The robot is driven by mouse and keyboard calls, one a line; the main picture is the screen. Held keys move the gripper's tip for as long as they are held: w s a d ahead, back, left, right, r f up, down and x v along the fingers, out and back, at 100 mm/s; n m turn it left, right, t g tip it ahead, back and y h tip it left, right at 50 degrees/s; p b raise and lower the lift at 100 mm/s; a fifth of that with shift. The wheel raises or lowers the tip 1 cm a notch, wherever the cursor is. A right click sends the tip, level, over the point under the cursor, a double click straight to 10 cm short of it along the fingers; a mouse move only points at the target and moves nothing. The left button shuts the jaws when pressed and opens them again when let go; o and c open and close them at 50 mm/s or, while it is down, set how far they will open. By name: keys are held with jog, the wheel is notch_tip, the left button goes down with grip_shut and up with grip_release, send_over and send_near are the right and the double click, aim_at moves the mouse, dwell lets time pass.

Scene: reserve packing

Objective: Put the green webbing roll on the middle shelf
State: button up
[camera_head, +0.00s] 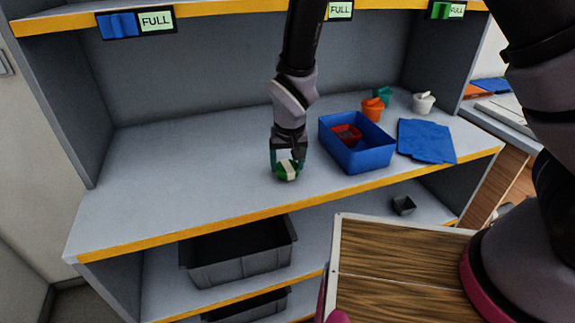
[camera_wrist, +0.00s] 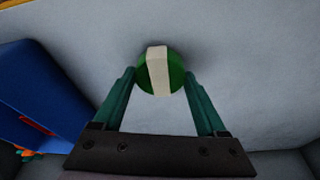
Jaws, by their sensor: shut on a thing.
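The green webbing roll (camera_head: 287,170) is a small green roll with a pale band across it. My gripper (camera_head: 287,162) is shut on it, at the surface of the shelf (camera_head: 190,180) with the yellow front edge. In the wrist view the roll (camera_wrist: 160,72) sits between the two teal fingertips (camera_wrist: 160,75), over the grey shelf surface. I cannot tell whether the roll touches the shelf.
A blue bin (camera_head: 358,158) with a small red box inside stands just right of my gripper. A blue folded cloth (camera_head: 425,141), an orange cup (camera_head: 373,110) and a white mortar (camera_head: 423,103) are further right. The shelf's left part is clear. Dark crates (camera_head: 240,262) stand below.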

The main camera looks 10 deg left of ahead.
jog(key=shift+f, duration=0.4)
jog(key=shift+f, duration=0.15)
jog(key=o, duration=1.3)
